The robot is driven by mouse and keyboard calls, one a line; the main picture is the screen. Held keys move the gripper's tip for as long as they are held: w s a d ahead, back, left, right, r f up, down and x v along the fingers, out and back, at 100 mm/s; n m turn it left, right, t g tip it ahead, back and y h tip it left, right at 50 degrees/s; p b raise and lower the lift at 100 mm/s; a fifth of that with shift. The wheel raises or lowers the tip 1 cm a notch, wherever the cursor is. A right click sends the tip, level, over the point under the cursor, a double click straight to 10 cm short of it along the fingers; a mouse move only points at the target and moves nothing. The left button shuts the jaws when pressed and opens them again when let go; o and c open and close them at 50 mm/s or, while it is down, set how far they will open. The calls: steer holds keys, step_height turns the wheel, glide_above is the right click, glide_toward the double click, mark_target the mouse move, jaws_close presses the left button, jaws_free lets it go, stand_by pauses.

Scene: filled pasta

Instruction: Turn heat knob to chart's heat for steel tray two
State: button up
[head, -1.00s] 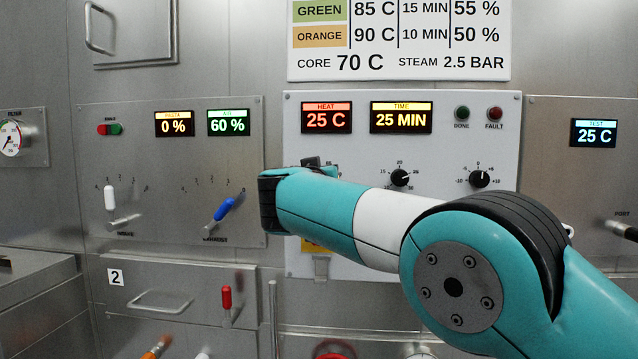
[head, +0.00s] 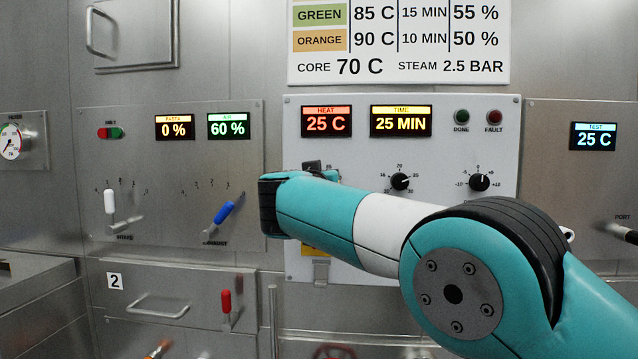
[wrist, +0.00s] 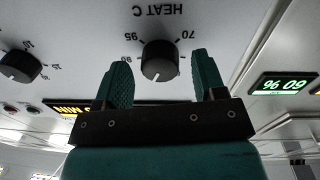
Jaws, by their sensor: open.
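The heat knob (wrist: 160,60) is black and round, under upside-down "HEAT C" lettering in the wrist view. Scale numbers 70 and 95 show beside it. My gripper (wrist: 161,76) is open, with one teal finger on each side of the knob and gaps between. I cannot tell how deep the fingers reach. In the head view my arm hides the knob. The heat display (head: 326,121) reads 25 C. No steel tray is identifiable.
The time knob (head: 400,181) and another knob (head: 479,182) sit right of my arm's end. The time display (head: 401,121) reads 25 MIN. A white lever (head: 109,202) and blue lever (head: 224,212) stand out at left. A drawer labelled 2 (head: 115,281) is below them.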

steer(key=shift+s, duration=0.1)
steer(key=s+a+b, duration=0.1)
steer(key=s+b, duration=0.3)
steer(key=s, duration=1.3)
steer(key=shift+a+b, duration=0.25)
steer(key=shift+b, duration=0.1)
steer(key=shift+f, duration=0.1)
